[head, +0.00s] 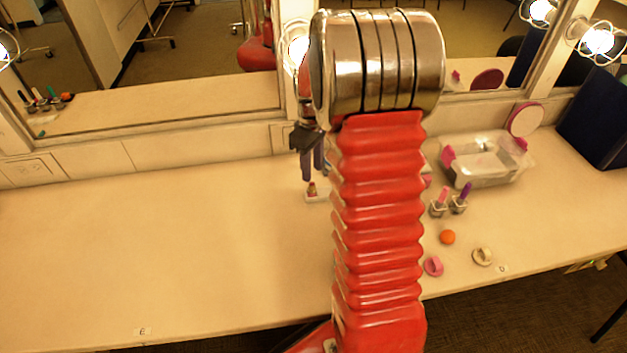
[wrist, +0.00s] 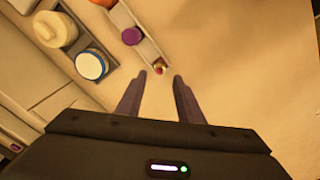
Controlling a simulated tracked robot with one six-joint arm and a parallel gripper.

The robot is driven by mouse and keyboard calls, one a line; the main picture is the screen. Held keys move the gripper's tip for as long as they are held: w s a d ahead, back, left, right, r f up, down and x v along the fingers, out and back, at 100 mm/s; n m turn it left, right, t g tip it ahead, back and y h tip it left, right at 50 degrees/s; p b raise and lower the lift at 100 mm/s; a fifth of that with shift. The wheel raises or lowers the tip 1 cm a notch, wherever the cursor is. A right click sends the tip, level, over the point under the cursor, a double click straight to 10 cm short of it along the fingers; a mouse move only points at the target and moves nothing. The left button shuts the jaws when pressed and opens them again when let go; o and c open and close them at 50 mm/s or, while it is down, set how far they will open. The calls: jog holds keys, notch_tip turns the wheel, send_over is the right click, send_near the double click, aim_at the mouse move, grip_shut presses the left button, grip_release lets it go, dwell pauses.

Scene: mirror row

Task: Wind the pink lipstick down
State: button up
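A small lipstick with a reddish-pink tip (head: 312,189) stands upright at the near end of a pale rack (head: 316,198). In the wrist view this lipstick (wrist: 158,67) shows from above at the rack's end (wrist: 153,54), just beyond the fingertips and in line with the gap. Its exact shade is hard to tell. My gripper (head: 313,174) points down over it, and in the wrist view the gripper (wrist: 160,77) is open and empty. Whether the fingers reach down beside the lipstick cannot be told. My arm hides the rest of the rack in the head view.
A purple round top (wrist: 131,36) sits in the rack. A blue-rimmed jar (wrist: 91,66) and a cream jar (wrist: 55,29) are left of it.

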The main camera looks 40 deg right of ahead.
aim_at(312, 184)
notch_tip(312, 184, down, 6)
jog(key=shift+r, duration=0.1)
jog(key=shift+c, duration=0.7)
grip_shut()
